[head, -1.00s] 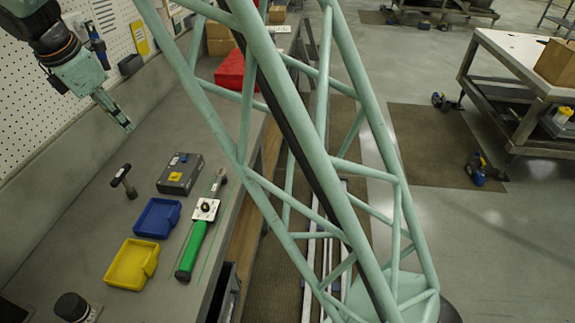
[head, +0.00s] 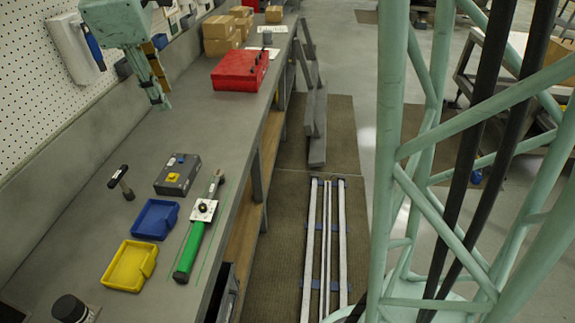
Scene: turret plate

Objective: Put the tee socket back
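The tee socket, as far as I can tell, is the T-shaped tool (head: 121,181) with a dark crossbar and a grey shank on the grey bench, left of the grey box. My gripper (head: 158,98) points down over the bench near the pegboard, farther back than the T-shaped tool and apart from it. The gap between its fingers is too small to make out, and I see nothing held in it. A green-handled tool (head: 190,250) with a square metal plate (head: 203,210) around its shaft lies along the bench's front side.
A grey box (head: 177,174) with a yellow part, a blue tray (head: 155,219) and a yellow tray (head: 128,266) stand close by. A red case (head: 240,71) and cardboard boxes (head: 221,35) stand farther back. The pegboard (head: 38,105) borders the left. The middle of the bench is clear.

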